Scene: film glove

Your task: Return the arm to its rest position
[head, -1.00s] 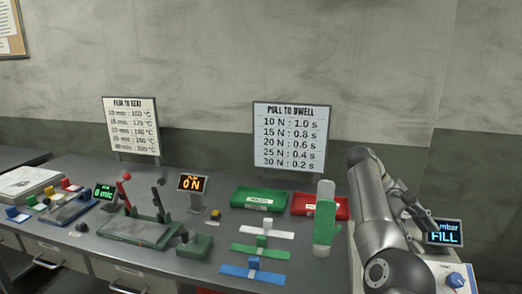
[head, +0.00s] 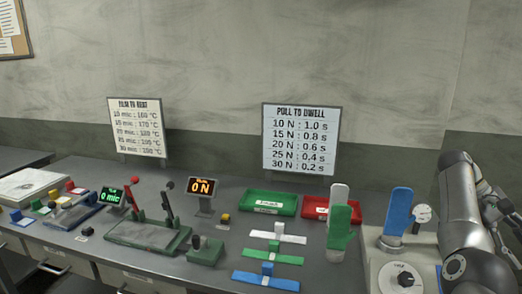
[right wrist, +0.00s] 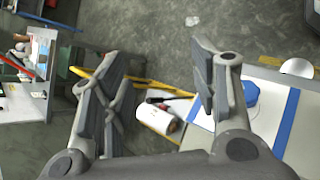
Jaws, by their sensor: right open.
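My right arm is at the right edge of the head view, and its gripper (head: 503,214) is partly cut off there. In the right wrist view the right gripper (right wrist: 150,82) has its two fingers spread wide with nothing between them. Beyond the fingers that view shows the floor and some out-of-reach items. My left gripper is not in view.
The grey bench holds a green tray (head: 270,202), a red tray (head: 315,207), a green lever press (head: 145,234) and a display reading 0 N (head: 202,187). Two signs, one headed PULL TO DWELL (head: 300,138), stand behind. Bare wall lies above the arm.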

